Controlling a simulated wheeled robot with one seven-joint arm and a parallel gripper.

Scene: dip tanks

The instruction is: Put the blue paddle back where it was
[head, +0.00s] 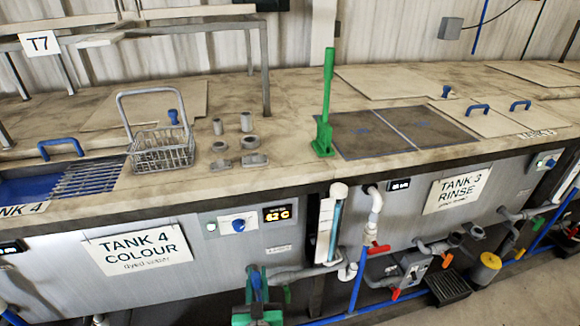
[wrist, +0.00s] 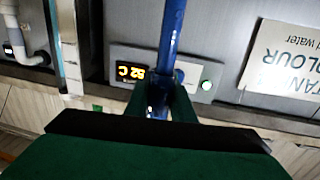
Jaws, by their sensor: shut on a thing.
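My gripper (head: 257,276) is low in front of the Tank 4 panel in the head view. Its dark green fingers are shut on the blue paddle (wrist: 174,35), whose blue shaft runs up between them in the wrist view. Only a short blue piece of the paddle (head: 256,287) shows in the head view; its ends are hidden or out of frame. A green paddle (head: 326,95) stands upright on the counter. Right of it lies a dark two-part mat (head: 375,144) with a small blue mark on each half; nothing stands on it.
A wire basket (head: 160,150) and several metal weights (head: 220,147) stand on the counter (head: 290,165) left of the green paddle. Pipes and valves (head: 375,250) jut out below the counter edge. The display panel (wrist: 130,72) is close behind the shaft.

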